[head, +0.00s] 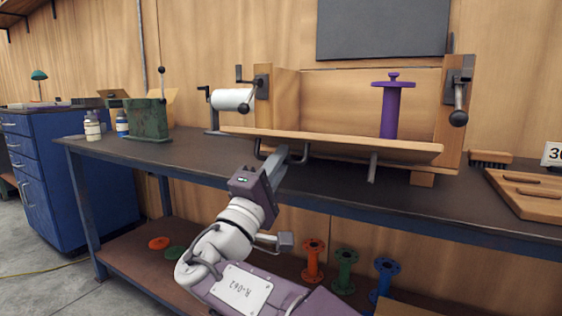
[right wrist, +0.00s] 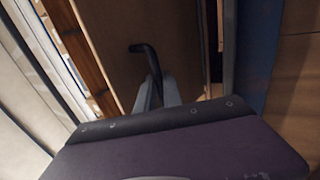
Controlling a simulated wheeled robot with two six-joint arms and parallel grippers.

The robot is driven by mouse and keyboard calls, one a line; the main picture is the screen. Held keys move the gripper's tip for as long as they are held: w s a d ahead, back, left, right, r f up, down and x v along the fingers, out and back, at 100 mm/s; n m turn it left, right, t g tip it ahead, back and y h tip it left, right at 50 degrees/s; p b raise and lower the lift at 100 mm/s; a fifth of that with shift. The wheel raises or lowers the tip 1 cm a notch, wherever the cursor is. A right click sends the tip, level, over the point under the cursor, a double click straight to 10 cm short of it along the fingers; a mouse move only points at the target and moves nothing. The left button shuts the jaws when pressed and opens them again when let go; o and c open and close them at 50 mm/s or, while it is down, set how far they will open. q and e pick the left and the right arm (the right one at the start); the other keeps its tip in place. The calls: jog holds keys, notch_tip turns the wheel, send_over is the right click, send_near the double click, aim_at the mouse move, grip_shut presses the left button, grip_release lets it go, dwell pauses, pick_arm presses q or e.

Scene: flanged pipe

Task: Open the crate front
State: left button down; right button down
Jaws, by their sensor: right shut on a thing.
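The wooden crate (head: 352,92) stands on the workbench with its front panel (head: 330,143) swung down, sloping outward and nearly flat. Black swing latches with ball knobs sit on the left post (head: 262,82) and the right post (head: 459,88), clear of the panel. A purple flanged pipe (head: 390,110) stands upright inside. My right gripper (head: 284,163) is below the panel's left part, shut on its dark handle. In the right wrist view the dark handle (right wrist: 145,50) shows between the fingers (right wrist: 158,96); the exact contact is hard to see. My left gripper is not in view.
A roll on a stand (head: 231,99) and a green metal box (head: 147,118) stand left of the crate. A brush (head: 490,156) and a wooden board (head: 530,193) lie to the right. The workbench (head: 480,215) has a lower shelf with orange, green and blue flanged pipes.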

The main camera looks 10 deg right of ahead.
jog(key=c, duration=1.5)
grip_release()
jog(key=shift+s+a, duration=0.1)
